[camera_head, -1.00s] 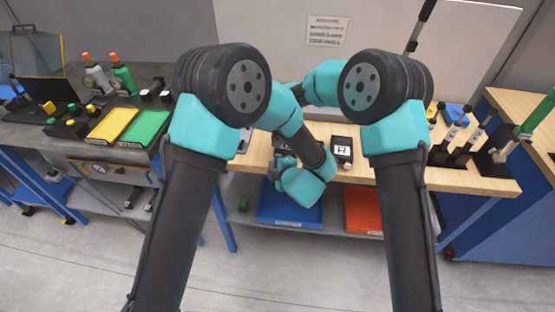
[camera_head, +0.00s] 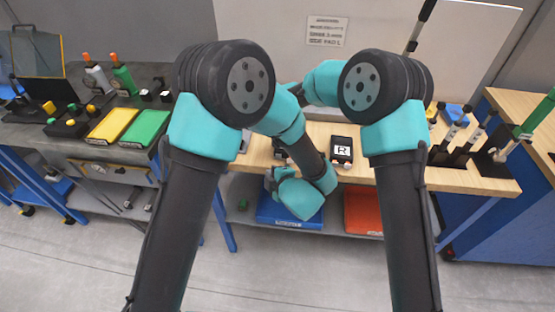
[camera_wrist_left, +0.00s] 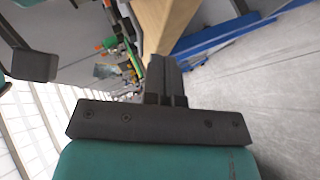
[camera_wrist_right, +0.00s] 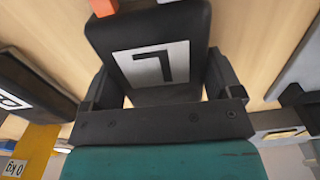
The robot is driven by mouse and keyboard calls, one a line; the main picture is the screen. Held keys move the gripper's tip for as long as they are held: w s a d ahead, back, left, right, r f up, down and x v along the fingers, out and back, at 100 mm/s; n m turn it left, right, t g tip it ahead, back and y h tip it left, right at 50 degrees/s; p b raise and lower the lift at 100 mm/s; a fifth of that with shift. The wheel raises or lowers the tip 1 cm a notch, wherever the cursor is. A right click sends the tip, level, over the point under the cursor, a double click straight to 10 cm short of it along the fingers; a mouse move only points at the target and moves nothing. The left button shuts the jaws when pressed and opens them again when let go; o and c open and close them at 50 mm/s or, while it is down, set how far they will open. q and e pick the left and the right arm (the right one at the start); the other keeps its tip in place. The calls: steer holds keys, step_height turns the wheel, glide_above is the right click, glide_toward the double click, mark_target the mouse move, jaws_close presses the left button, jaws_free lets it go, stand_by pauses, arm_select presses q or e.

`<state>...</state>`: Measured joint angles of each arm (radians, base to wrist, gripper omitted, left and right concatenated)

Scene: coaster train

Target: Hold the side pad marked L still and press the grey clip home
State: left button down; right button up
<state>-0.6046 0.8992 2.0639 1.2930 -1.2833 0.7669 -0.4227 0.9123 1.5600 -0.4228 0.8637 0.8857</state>
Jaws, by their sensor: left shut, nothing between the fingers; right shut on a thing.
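The black side pad marked L (camera_wrist_right: 160,55) fills the upper middle of the right wrist view, its white label facing the camera. My right gripper (camera_wrist_right: 160,85) is shut on this pad, one finger on each side. My left gripper (camera_wrist_left: 163,75) is shut and empty, apart from the pad, with its fingers toward the wooden bench edge (camera_wrist_left: 165,22). In the head view, my arms hide the L pad and the right gripper. I cannot make out the grey clip with certainty in any view.
A black pad marked R (camera_head: 342,150) lies on the bench, right of my left forearm. Blue (camera_head: 290,214) and red (camera_head: 364,212) bins sit on the shelf below. Yellow (camera_head: 112,125) and green (camera_head: 146,128) trays are on the left bench. A black rack (camera_head: 470,155) stands at right.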

arm_select(q)
steer(key=shift+s+a, duration=0.2)
steer(key=shift+s, duration=0.9)
arm_select(e)
steer(key=o, duration=0.9)
steer(key=shift+o, duration=0.2)
steer(key=shift+r, duration=0.1)
step_height(320, 180, up, 12)
